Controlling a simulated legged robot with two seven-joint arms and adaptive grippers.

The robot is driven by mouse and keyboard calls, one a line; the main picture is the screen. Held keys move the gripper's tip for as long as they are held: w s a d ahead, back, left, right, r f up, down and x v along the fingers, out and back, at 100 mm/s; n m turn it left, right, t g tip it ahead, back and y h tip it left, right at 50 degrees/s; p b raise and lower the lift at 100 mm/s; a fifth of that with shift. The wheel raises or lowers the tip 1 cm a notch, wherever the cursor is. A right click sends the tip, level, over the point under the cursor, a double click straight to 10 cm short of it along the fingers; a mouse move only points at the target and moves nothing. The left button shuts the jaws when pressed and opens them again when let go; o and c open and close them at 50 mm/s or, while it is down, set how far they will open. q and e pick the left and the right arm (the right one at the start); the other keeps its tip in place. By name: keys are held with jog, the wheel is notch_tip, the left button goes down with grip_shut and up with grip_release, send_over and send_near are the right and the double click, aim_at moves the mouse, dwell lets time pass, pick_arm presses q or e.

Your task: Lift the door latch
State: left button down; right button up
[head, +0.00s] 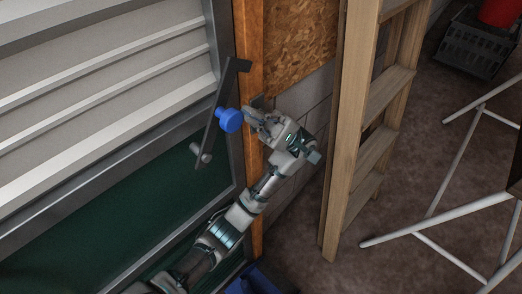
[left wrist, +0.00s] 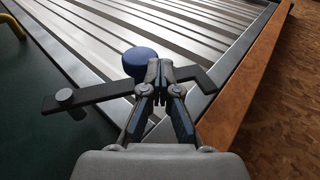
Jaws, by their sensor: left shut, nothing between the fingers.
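The door latch is a dark bar (head: 211,125) with a bent end at the top and a pale round pivot near its lower end. It lies slanted across the edge of the door (head: 110,165). A blue round knob (head: 229,121) sits on the bar; it also shows in the left wrist view (left wrist: 139,61). My left gripper (head: 250,115) is shut and empty, just right of the knob. In the left wrist view its fingertips (left wrist: 160,69) overlap the bar and the knob's right edge. I cannot tell whether they touch. My right gripper is out of view.
An orange-brown wooden post (head: 248,35) runs along the door frame. A wooden ladder (head: 352,130) stands right of my left arm. White metal legs (head: 450,165) and a dark crate (head: 478,48) with a red bucket are further right. Bare floor lies between.

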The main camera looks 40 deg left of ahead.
pick_arm(q)
jog(key=v, duration=1.2)
jog(key=shift+f, duration=0.15)
